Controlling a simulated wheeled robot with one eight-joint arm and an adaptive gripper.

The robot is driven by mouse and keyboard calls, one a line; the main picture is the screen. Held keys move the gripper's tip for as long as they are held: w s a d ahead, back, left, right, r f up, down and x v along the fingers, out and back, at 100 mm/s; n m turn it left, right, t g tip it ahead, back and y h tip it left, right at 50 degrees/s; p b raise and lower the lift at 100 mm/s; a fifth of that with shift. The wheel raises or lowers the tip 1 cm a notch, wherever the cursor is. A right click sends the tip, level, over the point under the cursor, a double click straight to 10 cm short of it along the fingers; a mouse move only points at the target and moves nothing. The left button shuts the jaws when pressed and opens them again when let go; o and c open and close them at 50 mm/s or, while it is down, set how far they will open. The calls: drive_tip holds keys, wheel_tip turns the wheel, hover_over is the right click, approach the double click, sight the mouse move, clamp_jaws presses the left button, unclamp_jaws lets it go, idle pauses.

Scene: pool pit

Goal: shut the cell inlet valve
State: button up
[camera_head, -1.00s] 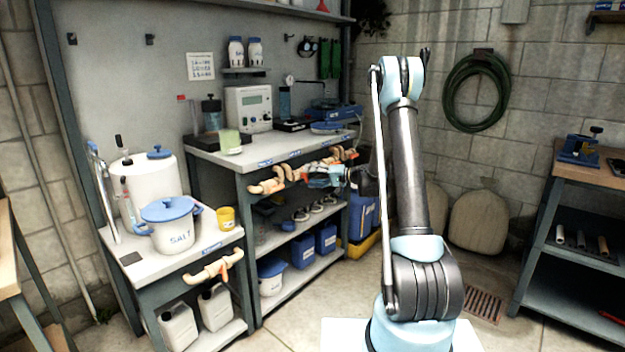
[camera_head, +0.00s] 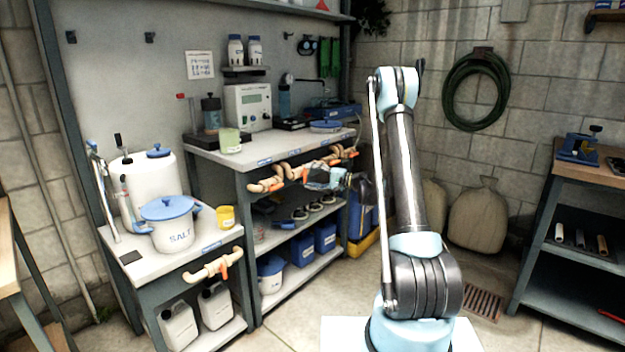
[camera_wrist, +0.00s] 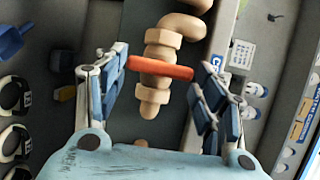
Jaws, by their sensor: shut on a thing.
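In the wrist view an orange valve handle (camera_wrist: 160,68) lies across a tan pipe with hex fittings (camera_wrist: 158,52). My gripper (camera_wrist: 163,74) has one finger at each end of this handle and is shut on it. In the head view my gripper (camera_head: 318,177) is at the tan pipework (camera_head: 290,172) along the front of the grey bench, below its top. The gripper hides the held handle there. Other orange handles (camera_head: 278,185) show on the same pipework. I cannot read which label belongs to the held valve.
A separate pipe with an orange handle (camera_head: 224,268) is on the lower left stand, below the salt tub (camera_head: 172,224). The bench top (camera_head: 262,157) carries instruments and a green beaker (camera_head: 230,141). Blue containers (camera_head: 325,237) stand on the shelf below.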

drive_tip(key=shift+d+f, duration=0.1)
drive_tip(key=o, duration=1.1)
drive_tip(key=shift+w+f, duration=0.1)
drive_tip(key=shift+c, duration=0.2)
drive_tip(key=v, duration=1.2)
